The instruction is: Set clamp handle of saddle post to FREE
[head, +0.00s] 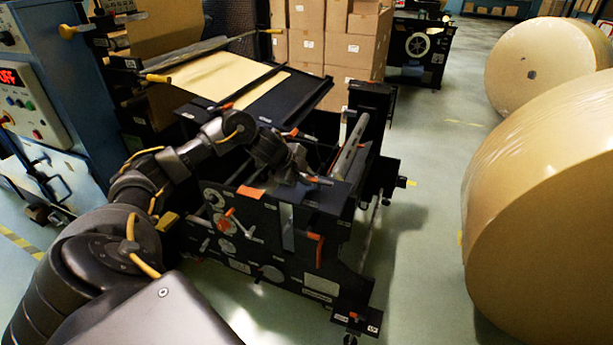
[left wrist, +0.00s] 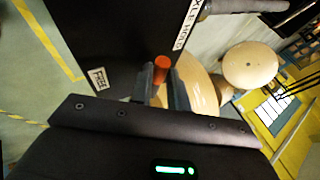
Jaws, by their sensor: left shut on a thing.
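In the left wrist view, my left gripper (left wrist: 163,80) is shut on the orange-tipped clamp handle (left wrist: 161,64), with one dark finger on each side of it. The black face of the saddle post (left wrist: 110,35) fills the area behind. It carries a FREE label (left wrist: 98,78) at its lower left and an AXLE HOLD label (left wrist: 187,24) at its right edge. The handle stands between the two labels. In the head view, my left gripper (head: 308,174) is over the black machine frame, and my arm partly hides the handle there. My right gripper is not in view.
The black machine (head: 300,265) has other orange handles on its front, including a lever (head: 319,250). A blue control cabinet (head: 60,80) stands left, stacked cartons (head: 350,45) behind, and large kraft rolls (head: 550,210) at right. Floor between machine and rolls is clear.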

